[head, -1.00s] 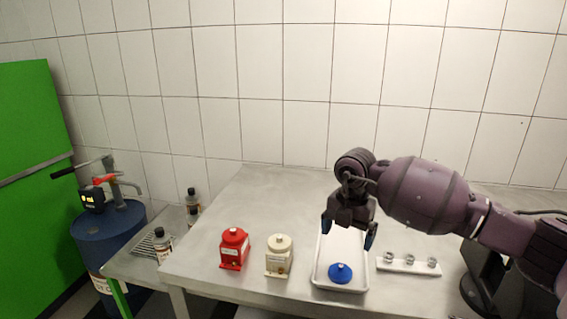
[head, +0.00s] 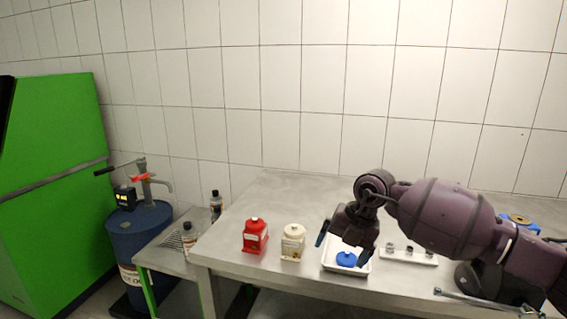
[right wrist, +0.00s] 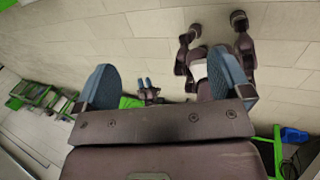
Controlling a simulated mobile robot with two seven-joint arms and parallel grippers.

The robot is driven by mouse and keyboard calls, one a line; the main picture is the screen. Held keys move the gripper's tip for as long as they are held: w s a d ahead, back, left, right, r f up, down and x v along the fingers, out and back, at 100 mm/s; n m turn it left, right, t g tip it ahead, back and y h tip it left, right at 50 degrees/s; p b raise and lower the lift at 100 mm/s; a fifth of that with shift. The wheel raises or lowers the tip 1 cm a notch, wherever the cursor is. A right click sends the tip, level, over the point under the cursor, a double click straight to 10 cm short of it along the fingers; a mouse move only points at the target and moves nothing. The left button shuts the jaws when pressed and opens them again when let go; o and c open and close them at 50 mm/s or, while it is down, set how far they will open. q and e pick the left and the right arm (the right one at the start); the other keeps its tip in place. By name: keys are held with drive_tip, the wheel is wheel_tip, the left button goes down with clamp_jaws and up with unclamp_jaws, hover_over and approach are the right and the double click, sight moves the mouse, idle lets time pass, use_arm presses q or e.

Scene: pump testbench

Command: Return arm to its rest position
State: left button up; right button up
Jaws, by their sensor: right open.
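My right gripper (head: 343,246) is open and empty. In the head view it appears in front of the white tray (head: 328,264). A blue knobbed part (head: 346,260) lies in the tray, below the fingertips in the picture. I cannot tell the height of the gripper above the tray. My right arm comes in from the right across the table. In the right wrist view the two blue-padded fingers (right wrist: 168,82) stand wide apart with nothing between them. My left gripper is not identifiable in the head view.
A red container (head: 255,237) and a cream container (head: 292,243) stand on the grey table (head: 232,225) left of the tray. A white strip holder (head: 408,255) with small metal parts is right of it. Bottles (head: 189,236), a blue drum (head: 138,237) and a green cabinet (head: 50,190) are left.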

drive_tip(key=s+a+r+n+t+y, duration=0.1)
drive_tip(key=s+a+r+t+y, duration=0.3)
drive_tip(key=a+r+y, duration=1)
drive_tip(key=s+d+f+m+t+h, duration=0.2)
drive_tip(key=d+f+m+t+h, duration=0.4)
drive_tip(key=d+f+m, duration=0.45)
drive_tip(key=s+d+f+m+t+h, duration=0.2)
drive_tip(key=d+f+m+t+h, duration=0.5)
drive_tip(key=f+m, duration=0.55)
drive_tip(key=s+d+f+m+g+h, duration=0.2)
drive_tip(key=s+d+f+m+g, duration=0.1)
drive_tip(key=s+f, duration=0.7)
drive_tip(key=s+d+f+m+g+h, duration=0.2)
drive_tip(key=s+d+f+m, duration=0.4)
drive_tip(key=s, duration=0.9)
wheel_tip(320, 180, down, 4)
drive_tip(key=shift+d+g+h, duration=0.4)
drive_tip(key=shift+d+g, duration=0.4)
drive_tip(key=shift+d, duration=0.3)
